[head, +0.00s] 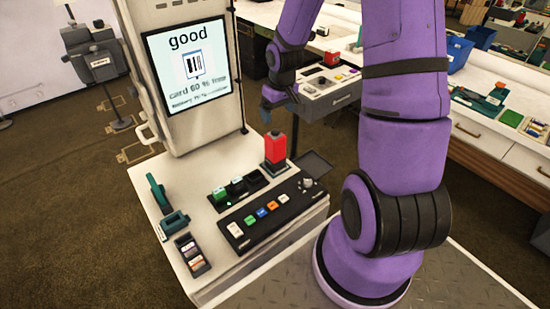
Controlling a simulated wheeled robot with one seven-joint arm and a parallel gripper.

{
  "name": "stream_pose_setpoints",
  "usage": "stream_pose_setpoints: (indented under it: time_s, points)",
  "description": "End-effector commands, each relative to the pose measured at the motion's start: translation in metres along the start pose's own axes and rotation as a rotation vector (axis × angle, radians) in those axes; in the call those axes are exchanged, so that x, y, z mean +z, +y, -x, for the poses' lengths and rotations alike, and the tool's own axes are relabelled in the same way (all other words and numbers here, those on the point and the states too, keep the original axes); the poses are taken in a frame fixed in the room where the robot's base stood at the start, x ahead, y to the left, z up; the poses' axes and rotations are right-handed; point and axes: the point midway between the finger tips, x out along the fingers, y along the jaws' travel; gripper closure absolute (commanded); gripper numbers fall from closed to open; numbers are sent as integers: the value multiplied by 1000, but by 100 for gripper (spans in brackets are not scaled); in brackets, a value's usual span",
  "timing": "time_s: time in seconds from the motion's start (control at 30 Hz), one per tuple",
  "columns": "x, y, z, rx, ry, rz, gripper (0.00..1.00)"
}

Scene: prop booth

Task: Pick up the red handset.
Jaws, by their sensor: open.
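The red handset (275,148) stands upright in a dark base at the back right of the white counter (185,170). It has a small dark tip on top. My gripper (280,105) is above and behind it in the picture, near the top middle, at the end of my purple arm. Its jaws are open and look empty, though they are small and partly turned away. The handset and gripper appear apart.
A tall screen (188,65) stands at the counter's back left. A button panel (270,213), a slotted tray (238,189), a teal holder (173,225) and a small rack (192,256) crowd the counter. A dark flat tray (313,164) lies right of the handset.

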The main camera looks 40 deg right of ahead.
Motion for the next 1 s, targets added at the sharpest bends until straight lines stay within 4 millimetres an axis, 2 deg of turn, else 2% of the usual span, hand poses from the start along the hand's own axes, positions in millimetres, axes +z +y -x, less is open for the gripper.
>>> stream_pose_setpoints:
  time_s: [0.4, 0.73, 1.0]
  points:
    - [0, 1, -50, -8, -5, 1, 10]
    - [-3, 2, -70, -7, -3, 0, 10]
    - [-8, 3, -104, -8, -4, 0, 10]
